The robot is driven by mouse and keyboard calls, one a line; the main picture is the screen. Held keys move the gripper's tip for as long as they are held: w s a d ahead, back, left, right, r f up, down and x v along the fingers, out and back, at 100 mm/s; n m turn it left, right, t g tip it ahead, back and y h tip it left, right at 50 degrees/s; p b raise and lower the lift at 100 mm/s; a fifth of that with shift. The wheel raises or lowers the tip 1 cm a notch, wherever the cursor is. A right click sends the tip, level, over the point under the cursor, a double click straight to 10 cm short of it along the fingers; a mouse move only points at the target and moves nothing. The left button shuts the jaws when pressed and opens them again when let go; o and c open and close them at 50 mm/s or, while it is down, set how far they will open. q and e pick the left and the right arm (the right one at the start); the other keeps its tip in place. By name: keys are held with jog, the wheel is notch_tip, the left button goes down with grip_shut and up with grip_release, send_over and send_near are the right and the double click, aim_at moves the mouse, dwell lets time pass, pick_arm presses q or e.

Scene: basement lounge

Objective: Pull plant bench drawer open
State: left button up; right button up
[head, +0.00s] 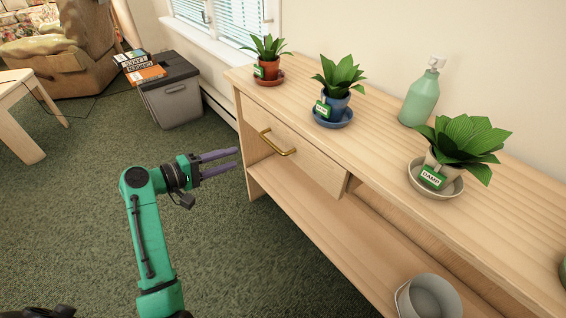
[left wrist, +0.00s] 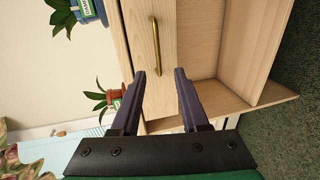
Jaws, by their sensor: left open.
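The plant bench (head: 390,165) is pale wood and has a drawer (head: 310,168) under the left part of its top. A brass bar handle (head: 277,143) is on the drawer front. The drawer front looks about flush with the bench; a small gap is hard to tell. My left gripper (head: 237,159) is open and empty, apart from the handle and to its left in the head view. In the left wrist view the handle (left wrist: 155,46) lies just beyond the open fingertips (left wrist: 160,71), upright on the drawer front (left wrist: 145,25). My right gripper does not show.
Potted plants in red (head: 267,68), blue (head: 334,105) and pale (head: 434,175) pots and a green bottle (head: 420,100) stand on the bench top. A grey pot (head: 428,298) is on the lower shelf (head: 330,230).

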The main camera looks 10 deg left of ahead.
aim_at(272, 144)
pick_arm(q)
jog(key=x, duration=0.9)
jog(key=b+x, duration=0.1)
jog(key=x, duration=0.4)
jog(key=shift+w+d+r, duration=0.1)
jog(key=shift+d+r, duration=0.15)
jog(key=shift+d, duration=0.15)
grip_shut()
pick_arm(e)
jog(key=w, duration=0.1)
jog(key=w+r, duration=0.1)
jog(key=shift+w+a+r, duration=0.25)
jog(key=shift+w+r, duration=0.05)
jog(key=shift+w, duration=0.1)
